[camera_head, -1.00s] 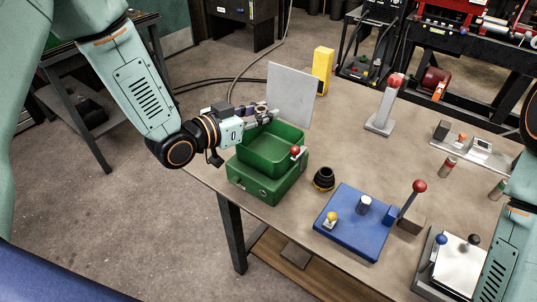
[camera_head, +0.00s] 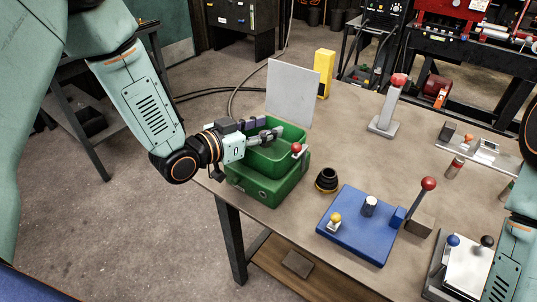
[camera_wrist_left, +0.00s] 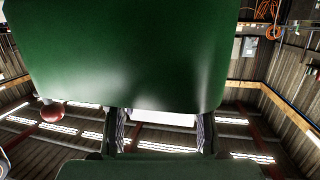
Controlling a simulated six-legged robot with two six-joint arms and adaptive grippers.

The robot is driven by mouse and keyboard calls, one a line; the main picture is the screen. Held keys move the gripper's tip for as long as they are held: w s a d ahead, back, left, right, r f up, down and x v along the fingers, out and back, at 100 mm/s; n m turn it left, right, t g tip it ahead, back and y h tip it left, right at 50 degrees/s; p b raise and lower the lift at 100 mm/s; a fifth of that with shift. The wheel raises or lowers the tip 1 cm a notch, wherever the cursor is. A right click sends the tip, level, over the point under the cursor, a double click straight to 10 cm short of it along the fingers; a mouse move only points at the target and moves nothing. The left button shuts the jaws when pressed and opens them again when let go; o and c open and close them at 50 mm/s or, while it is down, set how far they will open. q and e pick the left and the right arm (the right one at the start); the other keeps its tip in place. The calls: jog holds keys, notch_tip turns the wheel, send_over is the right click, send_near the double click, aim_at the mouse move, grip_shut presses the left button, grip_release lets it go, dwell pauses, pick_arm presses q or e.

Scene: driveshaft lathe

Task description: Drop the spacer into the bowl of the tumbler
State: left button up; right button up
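The green tumbler stands at the left edge of the table in the head view, with its open bowl (camera_head: 290,160) on top of a green base (camera_head: 262,190) and a red-knobbed lever (camera_head: 297,148) at its side. My left gripper (camera_head: 264,135) reaches in from the left, with its fingers over the bowl. In the left wrist view its two fingers (camera_wrist_left: 161,132) stand apart with a clear gap between them. A large green surface (camera_wrist_left: 130,55) fills the top there. I cannot see the spacer; the bowl's floor is partly hidden. My right gripper is out of view.
A grey upright panel (camera_head: 292,92) stands behind the bowl. A black ring-shaped part (camera_head: 326,180) and a blue fixture (camera_head: 358,228) with a yellow knob lie to the right. A red-topped grey post (camera_head: 388,108) stands farther back. Open table lies between them.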

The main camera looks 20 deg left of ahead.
pick_arm(q)
jog(key=shift+o, duration=0.7)
jog(key=shift+a, duration=0.1)
jog(key=shift+d, duration=0.2)
jog(key=v, duration=0.7)
jog(key=shift+w+a, duration=0.1)
jog(key=shift+w, duration=0.05)
jog(key=shift+v, duration=2.5)
